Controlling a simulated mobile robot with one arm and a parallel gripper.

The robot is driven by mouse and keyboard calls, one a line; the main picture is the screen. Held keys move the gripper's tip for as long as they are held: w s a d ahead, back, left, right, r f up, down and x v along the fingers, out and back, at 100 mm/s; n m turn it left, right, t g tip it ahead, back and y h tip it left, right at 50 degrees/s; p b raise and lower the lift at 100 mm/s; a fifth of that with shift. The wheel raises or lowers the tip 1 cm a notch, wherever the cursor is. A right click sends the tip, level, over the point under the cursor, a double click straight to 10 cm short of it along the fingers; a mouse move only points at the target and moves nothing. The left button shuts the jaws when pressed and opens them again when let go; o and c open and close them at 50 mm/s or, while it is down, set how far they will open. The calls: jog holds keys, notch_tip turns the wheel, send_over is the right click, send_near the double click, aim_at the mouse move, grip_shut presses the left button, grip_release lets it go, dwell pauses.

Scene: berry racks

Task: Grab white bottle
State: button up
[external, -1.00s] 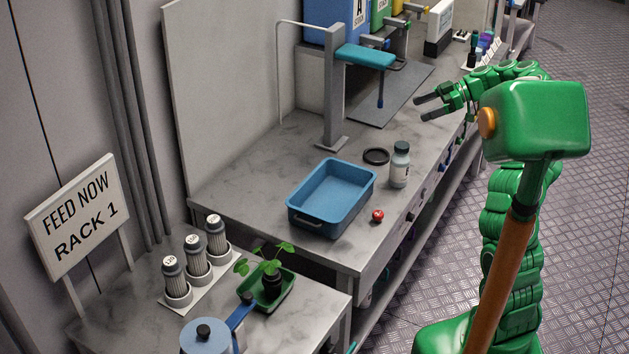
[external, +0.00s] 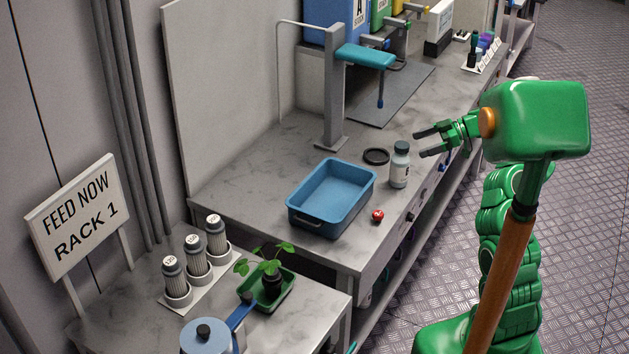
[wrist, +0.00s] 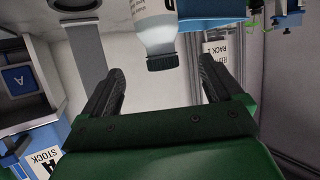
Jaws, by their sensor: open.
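The white bottle (external: 400,166) stands upright on the grey bench near its front edge, with a dark cap and a pale label. My gripper (external: 421,143) is open and empty, just right of the bottle's upper part in the external view, its fingers pointing towards it. In the wrist view the bottle (wrist: 154,28) appears upside down, cap lowest, beyond and between the two dark fingers of my gripper (wrist: 158,88). The fingers do not appear closed on it. Whether a fingertip touches it, I cannot tell.
A dark ring (external: 376,156) lies just left of the bottle. A blue tray (external: 306,220) and a small red berry (external: 377,216) are nearer the camera. A grey stand with a blue arm (external: 364,57) rises behind. Bench between bottle and stand is mostly clear.

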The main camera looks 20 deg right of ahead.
send_near(397, 166)
jog(key=w+f, duration=0.3)
jog(key=shift+w+a+f, duration=0.1)
jog(key=shift+a+f, duration=0.1)
jog(key=shift+a, duration=0.05)
jog(key=shift+x, duration=3.95)
jog(key=shift+r, duration=0.1)
jog(key=c, duration=1.3)
jog(key=shift+o, duration=0.2)
jog(key=shift+r, duration=0.1)
